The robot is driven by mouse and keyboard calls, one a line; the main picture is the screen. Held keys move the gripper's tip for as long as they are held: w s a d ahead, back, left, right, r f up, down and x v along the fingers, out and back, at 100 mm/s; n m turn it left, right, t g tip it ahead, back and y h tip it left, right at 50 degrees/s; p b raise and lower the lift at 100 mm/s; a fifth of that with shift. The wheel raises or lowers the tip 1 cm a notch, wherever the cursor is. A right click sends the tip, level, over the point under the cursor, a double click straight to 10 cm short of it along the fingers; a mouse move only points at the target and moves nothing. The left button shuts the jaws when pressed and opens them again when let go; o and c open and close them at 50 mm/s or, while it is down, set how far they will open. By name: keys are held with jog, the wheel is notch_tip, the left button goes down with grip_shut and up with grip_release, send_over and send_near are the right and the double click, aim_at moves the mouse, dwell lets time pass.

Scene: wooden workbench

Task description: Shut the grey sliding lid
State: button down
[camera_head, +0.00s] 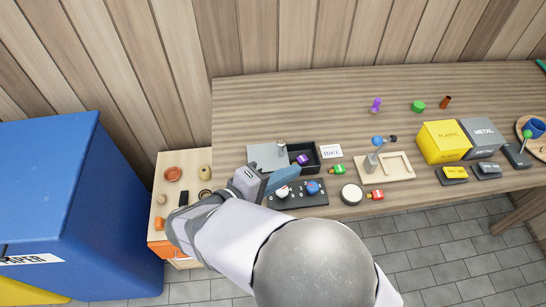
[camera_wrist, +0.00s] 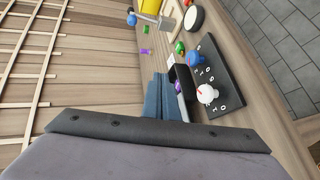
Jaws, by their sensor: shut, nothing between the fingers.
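The grey sliding lid (camera_head: 265,158), a flat plate with a small upright knob (camera_head: 281,147) near its right end, lies drawn to the left of the dark box (camera_head: 316,154). The box's interior shows open, with a purple object (camera_head: 303,159) inside. The box also shows in the wrist view (camera_wrist: 184,76), where my gripper hides the lid. My gripper (camera_head: 293,172), with blue fingers, is shut and empty, just in front of the lid and box in the head view. Its fingers also show in the wrist view (camera_wrist: 160,82). I cannot tell whether they touch the box.
A dark panel with white and blue knobs (camera_head: 313,188) lies close in front of the box. A BIKE card (camera_head: 331,151) and a green item (camera_head: 337,170) stand to the right. A wooden tray (camera_head: 399,167) is farther right. The bench behind the box is clear.

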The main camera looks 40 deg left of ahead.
jog(key=s+a+n+t+y+b, duration=0.1)
jog(key=s+a+n+t+y, duration=0.1)
jog(key=s+a+y, duration=0.6)
jog(key=h+p, duration=0.2)
jog(key=h, duration=0.1)
send_over(268, 165)
jog(key=s+a, duration=0.2)
jog(key=s, duration=0.1)
jog(key=shift+a+f, duration=0.15)
jog(key=shift+f, duration=0.1)
jog(key=shift+w+d+f+p, duration=0.2)
jog(key=shift+w+d+p, duration=0.25)
jog(key=shift+w+d, duration=0.3)
jog(key=shift+w+d+f, duration=0.2)
jog(key=shift+w+d, duration=0.15)
jog(key=shift+w, duration=0.3)
jog(key=w+d+b, duration=0.3)
jog(key=w+d, duration=0.3)
jog(key=shift+w+d+f, duration=0.1)
jog(key=shift+w, duration=0.05)
jog(key=shift+w+d, duration=0.1)
jog(key=shift+d, duration=0.1)
